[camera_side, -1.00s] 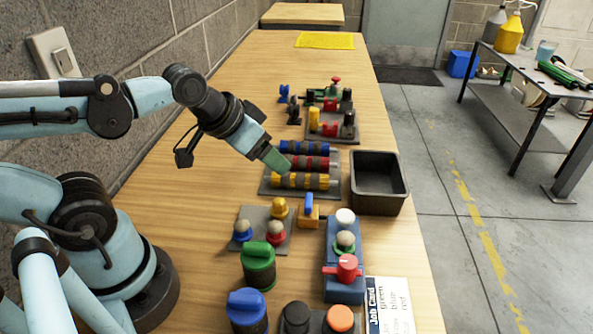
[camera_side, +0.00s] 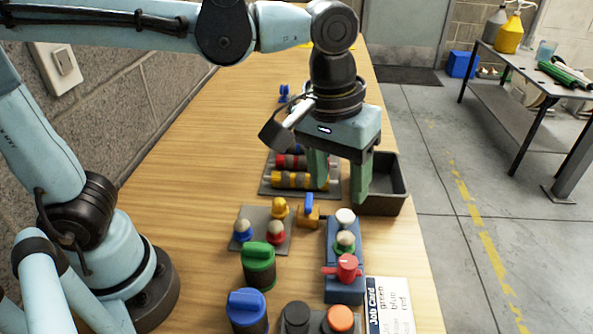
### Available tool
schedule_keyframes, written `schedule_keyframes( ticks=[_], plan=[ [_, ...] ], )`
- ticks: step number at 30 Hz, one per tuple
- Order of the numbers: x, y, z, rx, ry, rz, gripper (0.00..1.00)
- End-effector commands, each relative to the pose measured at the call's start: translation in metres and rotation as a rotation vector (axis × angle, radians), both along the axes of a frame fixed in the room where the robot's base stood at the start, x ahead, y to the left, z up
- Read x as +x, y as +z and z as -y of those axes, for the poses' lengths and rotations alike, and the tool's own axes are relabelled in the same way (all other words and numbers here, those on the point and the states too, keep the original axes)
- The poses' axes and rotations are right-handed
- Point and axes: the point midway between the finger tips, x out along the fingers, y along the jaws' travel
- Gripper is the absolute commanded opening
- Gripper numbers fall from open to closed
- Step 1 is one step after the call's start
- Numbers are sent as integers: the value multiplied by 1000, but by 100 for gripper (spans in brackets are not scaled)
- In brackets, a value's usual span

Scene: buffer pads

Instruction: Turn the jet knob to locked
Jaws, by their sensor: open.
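My gripper (camera_side: 339,195) points down with its two green fingers apart and nothing visible between them. It hangs over the middle of the bench, above the area between the roller rack and the blue box. A black round knob or button (camera_side: 296,316) stands at the near edge of the picture, partly cut off; it is the only black round one in plain view. I cannot tell its setting, nor be sure it is the jet knob. My gripper is far behind it and higher.
A green knob (camera_side: 258,265), a blue knob (camera_side: 247,308) and an orange button (camera_side: 340,319) stand nearby. A blue box (camera_side: 345,291) carries a red knob (camera_side: 347,267). A job card (camera_side: 392,306) lies at the right edge.

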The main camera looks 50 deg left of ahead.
Motion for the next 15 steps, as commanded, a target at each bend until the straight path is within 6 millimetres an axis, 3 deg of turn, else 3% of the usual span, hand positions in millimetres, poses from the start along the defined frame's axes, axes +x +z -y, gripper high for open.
schedule_keyframes(
  ticks=[3, 6, 15],
  plan=[
    [-6, 4, 31, 32, 32, -72, 57],
    [-11, 5, 45, 53, 58, -106, 57],
    [-13, -11, 50, 63, 74, -121, 57]
  ],
)
